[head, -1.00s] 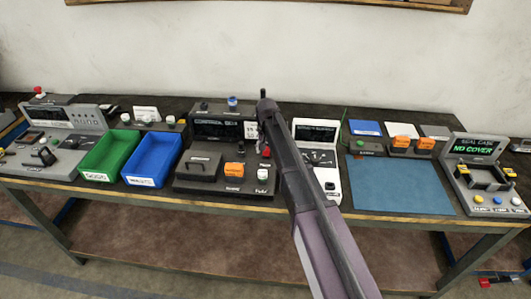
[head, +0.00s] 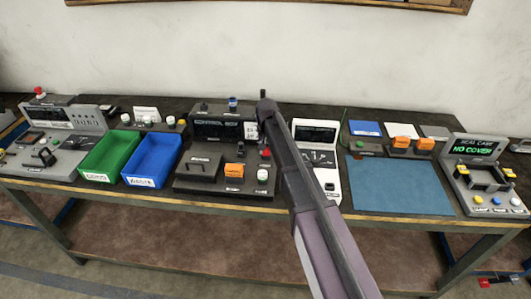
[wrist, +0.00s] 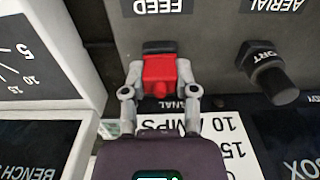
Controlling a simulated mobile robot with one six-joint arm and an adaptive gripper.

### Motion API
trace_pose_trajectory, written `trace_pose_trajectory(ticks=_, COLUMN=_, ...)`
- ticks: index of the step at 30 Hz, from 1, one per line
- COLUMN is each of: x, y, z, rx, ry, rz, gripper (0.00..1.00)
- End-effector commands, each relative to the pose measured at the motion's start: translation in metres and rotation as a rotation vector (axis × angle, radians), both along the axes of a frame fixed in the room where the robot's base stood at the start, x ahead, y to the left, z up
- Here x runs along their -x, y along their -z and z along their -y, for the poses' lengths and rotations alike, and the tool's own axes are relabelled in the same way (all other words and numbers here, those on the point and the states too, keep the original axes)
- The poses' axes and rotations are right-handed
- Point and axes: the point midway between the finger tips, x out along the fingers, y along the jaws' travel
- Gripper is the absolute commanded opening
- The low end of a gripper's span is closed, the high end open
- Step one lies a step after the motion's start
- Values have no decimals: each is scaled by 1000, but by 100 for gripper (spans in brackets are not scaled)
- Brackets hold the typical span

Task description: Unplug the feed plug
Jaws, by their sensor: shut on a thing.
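The red feed plug (wrist: 160,72) is between the two grey fingers of my gripper (wrist: 160,76) in the wrist view. My gripper is shut on its sides. The plug's dark far end meets a black part just below the upside-down FEED label (wrist: 157,6); I cannot tell whether it is still seated in the socket.
A black knob (wrist: 262,70) labelled PORT stands right of the plug in the wrist view. A white bench device (head: 318,132) is close on the right in the head view. Blue (head: 152,158) and green (head: 108,157) bins stand left. A bare blue mat (head: 400,186) lies right.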

Motion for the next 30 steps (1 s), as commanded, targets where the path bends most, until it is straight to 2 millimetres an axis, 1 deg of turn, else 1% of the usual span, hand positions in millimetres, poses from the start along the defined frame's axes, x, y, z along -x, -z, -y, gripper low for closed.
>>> trace_pose_trajectory(ticks=1, x=0, y=-3, z=0, rx=0, ry=0, rz=0, gripper=0)
trace_pose_trajectory(ticks=30, x=0, y=-30, z=-1, rx=0, ry=-1, rz=0, gripper=0)
